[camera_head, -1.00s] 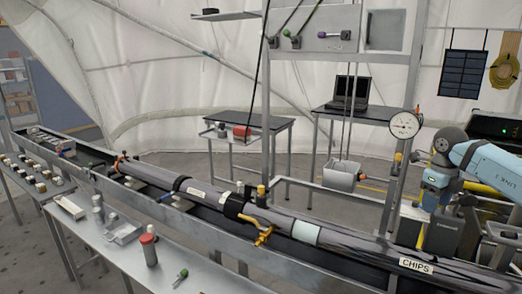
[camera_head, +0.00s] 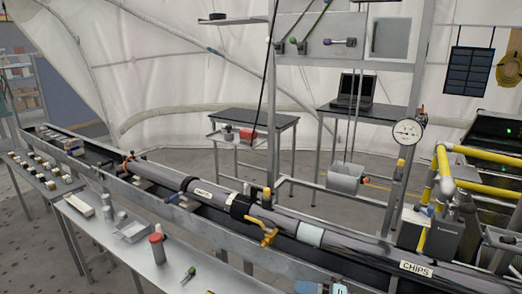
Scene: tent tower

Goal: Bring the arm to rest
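Neither of my grippers can be made out in the head view. Small grey and pale-blue parts just show at the bottom edge, right of centre, cut off by the frame; they may belong to my arm, but I cannot tell which part. The long dark tube (camera_head: 358,243) lies in its metal trough, with a CHIPS label (camera_head: 416,269) near its right end. A brass-coloured valve handle (camera_head: 268,234) sits on the tube's middle.
A narrow metal table (camera_head: 172,282) in front carries a red-capped bottle (camera_head: 157,247), a green-topped item (camera_head: 188,274) and trays. Yellow pipes (camera_head: 444,172) and a grey box (camera_head: 436,236) stand at the right. A dial gauge (camera_head: 407,132) hangs on the frame post.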

